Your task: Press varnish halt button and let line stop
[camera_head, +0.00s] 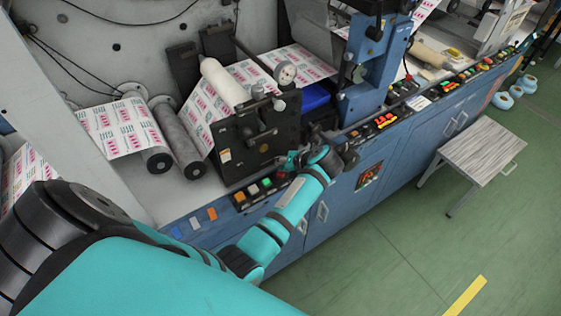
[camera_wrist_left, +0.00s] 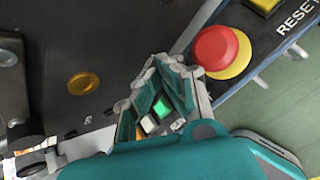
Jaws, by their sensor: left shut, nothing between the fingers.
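A red round push button on a yellow collar (camera_wrist_left: 215,48) shows in the wrist view, on a dark control strip near the word RESET. I cannot read a varnish label on it. My left gripper (camera_wrist_left: 168,66) is shut and empty, its fingertips just left of the red button; I cannot tell whether they touch anything. In the head view my left gripper (camera_head: 293,160) is over the front control strip, beside the black print unit (camera_head: 250,135). I cannot pick out the red button there. My right gripper is not in view.
A strip with orange, green and white buttons (camera_head: 253,189) runs along the blue cabinet (camera_head: 345,190). Printed web (camera_head: 122,127) passes over rollers (camera_head: 178,138) behind it. A small stool (camera_head: 481,150) stands on the green floor at right. The floor in front is clear.

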